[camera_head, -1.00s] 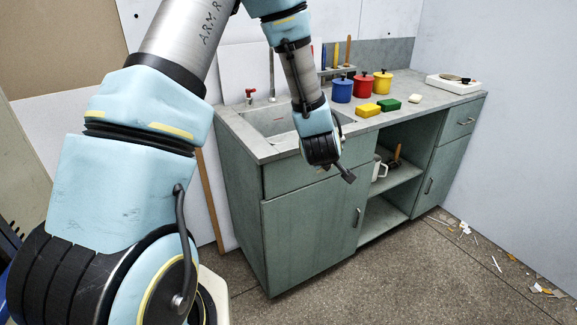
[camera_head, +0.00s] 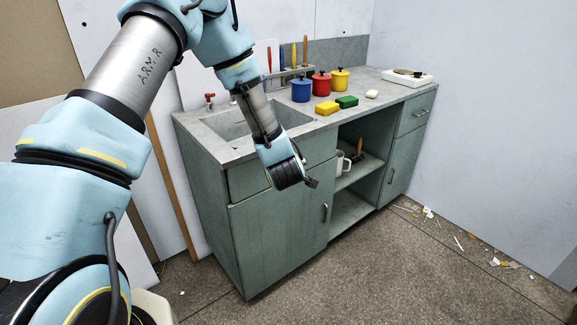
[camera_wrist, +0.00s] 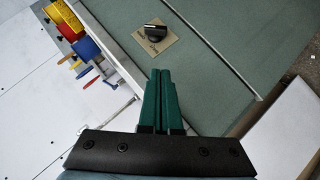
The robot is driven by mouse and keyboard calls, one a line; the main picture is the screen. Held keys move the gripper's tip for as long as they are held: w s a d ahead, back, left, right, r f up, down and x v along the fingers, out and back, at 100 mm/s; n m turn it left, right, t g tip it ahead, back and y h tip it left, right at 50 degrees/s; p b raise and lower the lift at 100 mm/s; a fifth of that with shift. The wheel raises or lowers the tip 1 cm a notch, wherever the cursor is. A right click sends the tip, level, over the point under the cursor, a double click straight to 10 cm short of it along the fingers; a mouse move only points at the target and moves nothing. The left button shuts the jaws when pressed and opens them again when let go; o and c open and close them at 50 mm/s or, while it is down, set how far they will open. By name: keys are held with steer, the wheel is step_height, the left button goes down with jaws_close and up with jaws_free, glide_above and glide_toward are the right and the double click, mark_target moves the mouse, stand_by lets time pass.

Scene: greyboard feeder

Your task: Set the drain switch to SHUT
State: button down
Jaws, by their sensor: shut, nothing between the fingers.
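The drain switch, a black knob (camera_wrist: 155,34) on a tan plate (camera_wrist: 146,48) with small dark lettering, is on the grey-green cabinet front in the wrist view. The lettering is too small to read, so I cannot tell its setting. My gripper (camera_wrist: 163,74) has its green fingers together and empty, just below the plate in that picture and apart from the knob. In the head view my gripper (camera_head: 312,183) is in front of the cabinet's upper front, below the counter edge. The switch cannot be made out there.
The counter (camera_head: 213,143) has a sink (camera_head: 228,124), blue (camera_head: 302,90), red (camera_head: 321,84) and yellow (camera_head: 340,79) pots, and yellow and green blocks. An open shelf holds a mug (camera_head: 343,163). Litter lies on the floor at right; the floor before the cabinet is clear.

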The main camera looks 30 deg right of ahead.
steer(key=w+d+f+p, duration=0.3)
steer(key=w+d+f, duration=0.2)
steer(key=w+f, duration=0.1)
steer(key=shift+w+d+f, duration=0.2)
steer(key=shift+d+f, duration=0.05)
steer(key=shift+f+b, duration=0.3)
steer(key=shift+b, duration=0.35)
steer(key=shift+r+h+b, duration=0.1)
steer(key=shift+h+b, duration=0.2)
steer(key=shift+b, duration=0.1)
